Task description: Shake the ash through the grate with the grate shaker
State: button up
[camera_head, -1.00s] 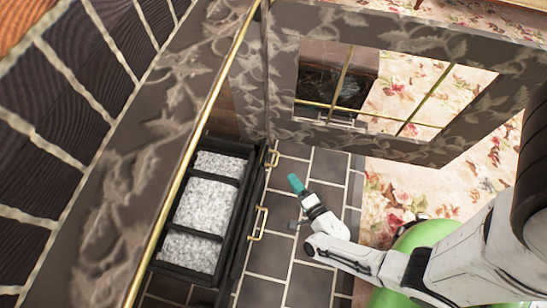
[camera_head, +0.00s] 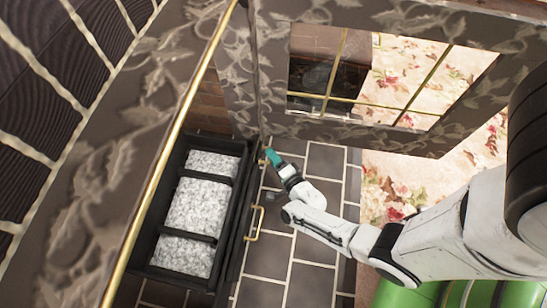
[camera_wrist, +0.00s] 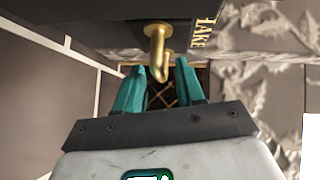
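A black grate (camera_head: 171,205) filled with pale grey, speckled ash (camera_head: 197,205) lies inside the fireplace, divided by dark crossbars. A brass handle (camera_head: 253,225) sticks out of its dark front. A second brass handle lies farther back, mostly hidden behind my gripper (camera_head: 270,155) in the head view. In the wrist view, this hooked brass handle (camera_wrist: 156,45) hangs from a dark panel beside gold lettering that ends in "AKE" (camera_wrist: 205,32). My gripper's teal fingers (camera_wrist: 158,76) are open, with the hook's end at the gap between them. I cannot tell whether they touch it.
An open, patterned fireplace door (camera_head: 375,127) with gold-barred panes stands behind my gripper. A brass-edged surround (camera_head: 165,165) runs along the left of the grate. Dark tiles (camera_head: 300,250) in front of the grate are mostly clear, and a floral carpet (camera_head: 395,190) lies to the right.

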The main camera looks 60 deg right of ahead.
jog(key=shift+c, duration=0.3)
grip_shut()
